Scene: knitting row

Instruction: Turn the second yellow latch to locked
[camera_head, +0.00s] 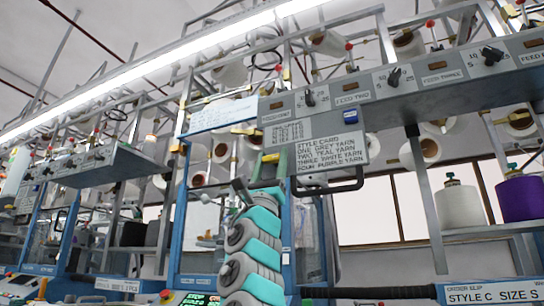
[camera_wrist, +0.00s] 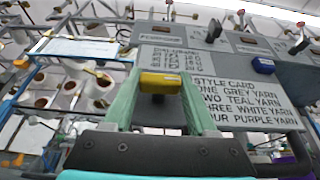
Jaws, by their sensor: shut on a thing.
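A yellow latch (camera_wrist: 163,82) sits at the lower left of the grey control panel (camera_wrist: 215,60), its bar lying crosswise in the wrist view. It also shows in the head view (camera_head: 244,130), partly hidden. My gripper (camera_wrist: 160,98) has its two green fingers at either side of the latch and is shut on it. In the head view my gripper (camera_head: 270,168) reaches up from below to the panel's left end. I cannot tell from any marking whether the latch is locked, nor which latch in the row it is.
Dark knobs (camera_head: 310,97) line the panel above. A black handle (camera_head: 328,186) hangs below the panel, close to my gripper. Yarn cones (camera_head: 460,205) stand on a shelf at right.

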